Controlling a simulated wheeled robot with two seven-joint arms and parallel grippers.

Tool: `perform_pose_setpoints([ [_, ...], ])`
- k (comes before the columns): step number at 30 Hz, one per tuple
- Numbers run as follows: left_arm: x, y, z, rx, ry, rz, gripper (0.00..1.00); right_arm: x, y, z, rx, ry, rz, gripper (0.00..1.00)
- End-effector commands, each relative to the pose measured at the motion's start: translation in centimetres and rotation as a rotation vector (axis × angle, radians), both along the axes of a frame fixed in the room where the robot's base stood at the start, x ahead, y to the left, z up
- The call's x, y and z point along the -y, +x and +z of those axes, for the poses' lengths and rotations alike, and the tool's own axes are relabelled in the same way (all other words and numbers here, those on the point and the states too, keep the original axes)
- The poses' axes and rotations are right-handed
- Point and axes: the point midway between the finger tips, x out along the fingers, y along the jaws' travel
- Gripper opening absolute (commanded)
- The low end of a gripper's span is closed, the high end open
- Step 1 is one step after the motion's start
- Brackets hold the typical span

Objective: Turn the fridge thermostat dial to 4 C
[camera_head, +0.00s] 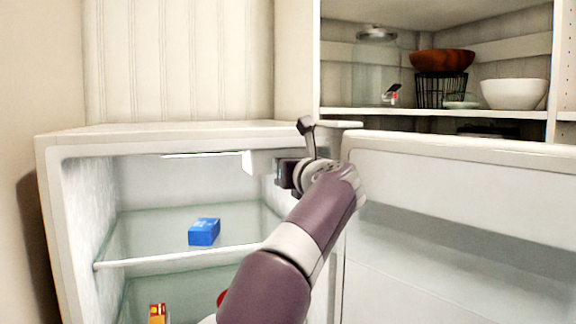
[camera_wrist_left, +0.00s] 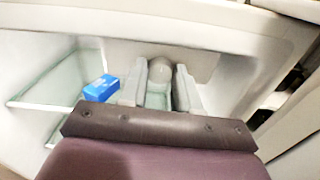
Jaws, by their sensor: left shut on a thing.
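The open white fridge (camera_head: 75,142) stands at the left of the head view, with a white thermostat housing (camera_head: 262,161) under its ceiling at the right. My left gripper (camera_head: 280,172) is at this housing, at the end of my purple arm. In the left wrist view, the pale round dial (camera_wrist_left: 160,66) sits between the two fingers of my left gripper (camera_wrist_left: 161,78), which is shut on it. The dial's marks and pointer cannot be read in either view. My arm and gripper hide the dial in the head view. My right gripper is not in view.
A blue box (camera_head: 204,231) lies on the glass shelf (camera_head: 150,217) in the fridge. A yellow and red package (camera_head: 157,313) is lower down. The open fridge door (camera_head: 460,160) is right of my arm. Shelving (camera_head: 440,112) with bowls stands behind.

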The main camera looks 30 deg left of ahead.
Motion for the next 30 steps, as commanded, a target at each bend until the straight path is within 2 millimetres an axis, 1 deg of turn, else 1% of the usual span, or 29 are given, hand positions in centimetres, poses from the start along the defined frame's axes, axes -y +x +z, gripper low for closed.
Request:
perform_pose_setpoints([
  [1, 0.0, 0.0, 0.3, -0.014, 0.014, -0.001, 0.01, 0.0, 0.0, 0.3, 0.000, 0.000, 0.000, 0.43],
  [8, 0.1, 0.0, 0.5, -0.142, 0.125, -0.001, 0.01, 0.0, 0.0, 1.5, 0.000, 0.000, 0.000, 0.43],
  [30, 0.2, 0.1, 0.6, -0.675, 0.583, -0.001, 0.01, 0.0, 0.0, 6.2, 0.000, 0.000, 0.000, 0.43],
])
